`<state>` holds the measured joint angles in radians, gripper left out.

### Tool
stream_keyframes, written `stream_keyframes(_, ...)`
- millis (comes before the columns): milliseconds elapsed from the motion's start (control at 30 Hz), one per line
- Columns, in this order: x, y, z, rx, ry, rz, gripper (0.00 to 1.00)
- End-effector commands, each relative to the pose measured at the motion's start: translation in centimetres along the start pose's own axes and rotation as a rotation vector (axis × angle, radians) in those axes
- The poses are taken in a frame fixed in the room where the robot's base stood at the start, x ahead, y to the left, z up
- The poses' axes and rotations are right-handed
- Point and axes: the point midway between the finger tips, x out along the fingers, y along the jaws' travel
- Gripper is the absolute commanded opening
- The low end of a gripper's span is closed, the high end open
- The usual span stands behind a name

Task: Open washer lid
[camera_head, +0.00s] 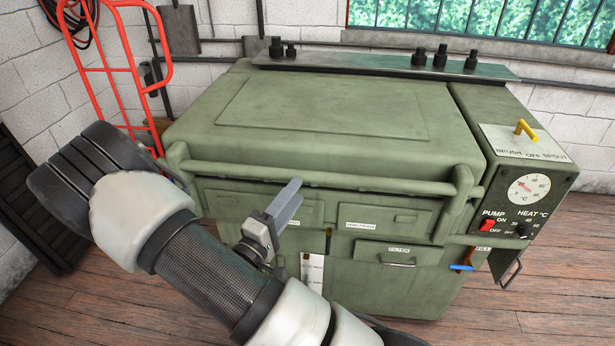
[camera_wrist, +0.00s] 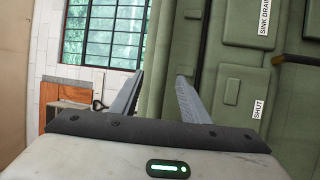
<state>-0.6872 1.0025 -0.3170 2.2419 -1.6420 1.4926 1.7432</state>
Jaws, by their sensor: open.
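The washer (camera_head: 390,275) is a dark green cabinet in the middle of the head view. Its broad lid (camera_head: 320,108) lies flat and shut. A round bar handle (camera_head: 345,182) runs along the lid's front edge between two end brackets. My gripper (camera_head: 287,204) is in front of the washer, left of centre, with its fingers just below the bar in the head view. In the wrist view my gripper (camera_wrist: 160,86) is open, with green washer surface (camera_wrist: 165,55) showing between and beyond the fingers. I cannot tell whether either finger touches the bar.
A control panel (camera_head: 525,190) with dial and red switch stands at the washer's right. A drawer labelled FILTER (camera_head: 398,253) and a blue-handled lever (camera_head: 462,267) are below. A shelf (camera_head: 370,62) with black knobs runs behind the lid. A red hand truck (camera_head: 115,70) stands left.

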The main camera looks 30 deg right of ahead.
Motion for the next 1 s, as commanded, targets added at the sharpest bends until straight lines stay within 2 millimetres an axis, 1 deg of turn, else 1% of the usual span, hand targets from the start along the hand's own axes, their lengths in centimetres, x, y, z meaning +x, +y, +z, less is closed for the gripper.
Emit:
stream_keyframes(33, 1.2, 0.1, 0.1, 0.001, -0.005, 0.002, 0.42)
stream_keyframes(100, 2.6, 0.0, 0.1, 0.001, -0.005, 0.001, 0.42)
stream_keyframes(200, 4.4, 0.1, 0.1, 0.000, -0.004, 0.002, 0.42)
stream_keyframes(333, 6.0, 0.0, 0.1, 0.001, -0.003, 0.001, 0.42)
stream_keyframes(500, 6.9, 0.0, 0.0, 0.001, -0.001, 0.000, 0.42)
stream_keyframes(767, 7.0, 0.0, 0.0, 0.000, -0.001, 0.000, 0.42)
stream_keyframes(867, 7.0, 0.0, 0.0, 0.000, -0.001, 0.000, 0.27)
stream_keyframes(1000, 7.0, 0.0, 0.0, 0.000, -0.001, 0.000, 0.03)
